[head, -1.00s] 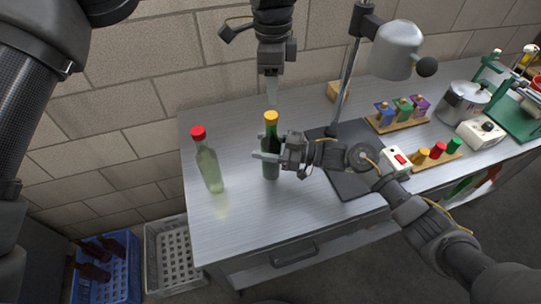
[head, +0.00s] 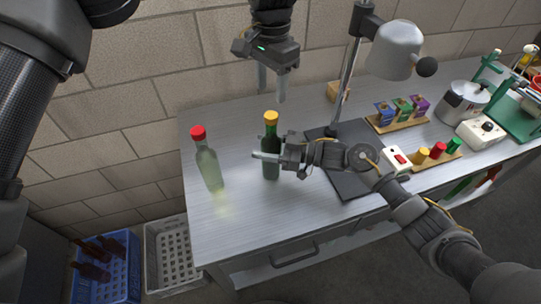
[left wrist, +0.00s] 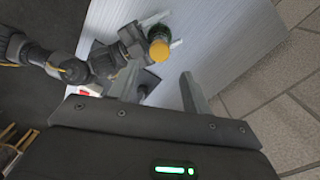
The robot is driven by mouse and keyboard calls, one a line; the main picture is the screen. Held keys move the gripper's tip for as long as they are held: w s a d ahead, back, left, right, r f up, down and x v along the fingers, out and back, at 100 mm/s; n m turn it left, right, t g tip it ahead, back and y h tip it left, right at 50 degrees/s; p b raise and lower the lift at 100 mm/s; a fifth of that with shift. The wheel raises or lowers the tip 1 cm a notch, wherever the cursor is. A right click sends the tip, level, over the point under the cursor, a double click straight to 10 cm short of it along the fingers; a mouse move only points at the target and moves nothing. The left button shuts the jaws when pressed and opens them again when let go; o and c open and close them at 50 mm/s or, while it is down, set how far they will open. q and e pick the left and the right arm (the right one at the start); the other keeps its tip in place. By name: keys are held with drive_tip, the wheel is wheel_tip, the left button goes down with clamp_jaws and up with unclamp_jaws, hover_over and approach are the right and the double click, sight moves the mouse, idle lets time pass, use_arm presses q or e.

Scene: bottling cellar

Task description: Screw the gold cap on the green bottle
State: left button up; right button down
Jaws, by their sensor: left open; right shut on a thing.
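The green bottle (head: 270,148) stands upright on the metal table with the gold cap (head: 271,117) on its mouth. How tightly the cap sits cannot be told. My right gripper (head: 268,157) is shut around the bottle's body from the right. My left gripper (head: 272,84) is open and empty above the bottle, its fingers apart and clear of the cap. In the left wrist view the gold cap (left wrist: 159,51) shows from above, beyond the open fingers (left wrist: 160,88), and the bottle's green shoulder (left wrist: 158,32) is partly hidden under it.
A clear bottle with a red cap (head: 209,165) stands to the left. A lamp (head: 393,50), a dark mat (head: 345,180), a rack of spare caps (head: 437,158) and a steel pot (head: 462,101) are to the right. Crates (head: 172,258) stand on the floor at left.

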sight(271, 115)
use_arm(q)
drive_tip(key=shift+f, duration=3.85)
drive_tip(key=shift+c, duration=0.4)
